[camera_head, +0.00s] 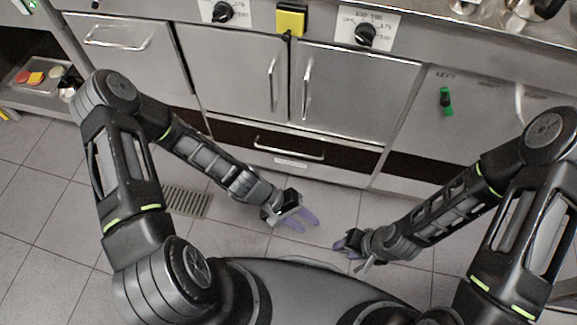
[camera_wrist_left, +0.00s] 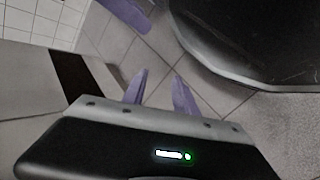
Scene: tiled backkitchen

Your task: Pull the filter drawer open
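The filter drawer (camera_head: 235,131) is a low, wide dark front under two steel cabinet doors. It looks shut, flush with the fronts around it. A horizontal bar handle (camera_head: 290,154) runs across it, with a pale label just below. My left gripper (camera_head: 305,220) is in front of and below the handle, apart from it, over the floor tiles. In the left wrist view its two purple fingers (camera_wrist_left: 160,92) stand apart with nothing between them. My right gripper (camera_head: 346,243) is lower and to the right, away from the drawer; its finger gap is too small to judge.
The steel doors (camera_head: 357,95) above have vertical handles. A yellow switch box (camera_head: 291,20) and black knobs (camera_head: 365,34) are on the upper panel. A floor grate (camera_head: 187,202) lies at left. The tiled floor before the drawer is clear.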

